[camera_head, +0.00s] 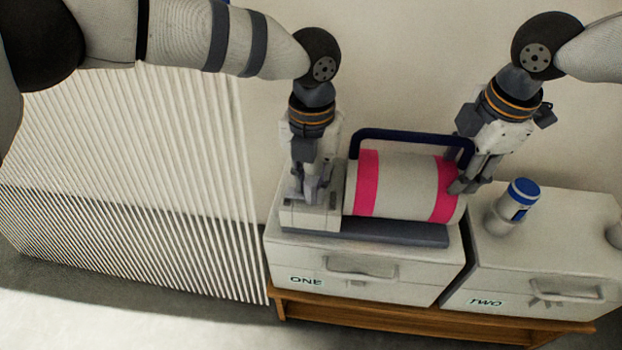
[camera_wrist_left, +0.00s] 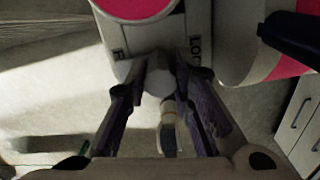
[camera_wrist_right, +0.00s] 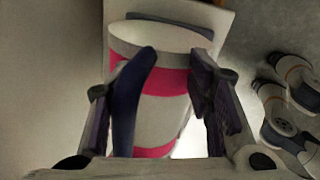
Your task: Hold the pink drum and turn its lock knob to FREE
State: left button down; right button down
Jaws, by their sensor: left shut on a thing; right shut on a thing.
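The pink drum (camera_head: 395,185), a pale cylinder with two pink bands and a dark blue handle (camera_head: 405,136), lies sideways on a dark base (camera_head: 385,233) on cabinet ONE. A pale block (camera_head: 308,216) is at its left end. My left gripper (camera_head: 314,190) points down at this block and is shut on the lock knob (camera_wrist_left: 160,78). An F marking and part of the word LOCK show on either side of the knob; its setting is hidden by the fingers. My right gripper (camera_head: 464,185) is shut on the drum's right end; the drum also shows between its fingers (camera_wrist_right: 165,110).
Cabinet ONE (camera_head: 385,292) and cabinet TWO (camera_head: 540,290) stand side by side on a wooden stand (camera_head: 370,319). A white bottle with a blue cap (camera_head: 515,207) stands on cabinet TWO, right of my right gripper. A ribbed white panel (camera_head: 150,170) is at the left.

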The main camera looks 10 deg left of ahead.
aim_at(311, 180)
pick_arm(q)
jog(key=shift+w, duration=0.1)
pick_arm(e)
jog(key=shift+s+f, duration=0.25)
jog(key=shift+f, duration=0.2)
pick_arm(q)
jog(key=c, duration=1.4)
grip_release()
jog(key=shift+o, duration=0.2)
pick_arm(e)
jog(key=c, duration=1)
grip_release()
jog(key=shift+o, duration=1.4)
jog(key=shift+w, duration=0.2)
pick_arm(q)
notch_tip(311, 180, up, 12)
pick_arm(e)
jog(key=shift+r, duration=0.1)
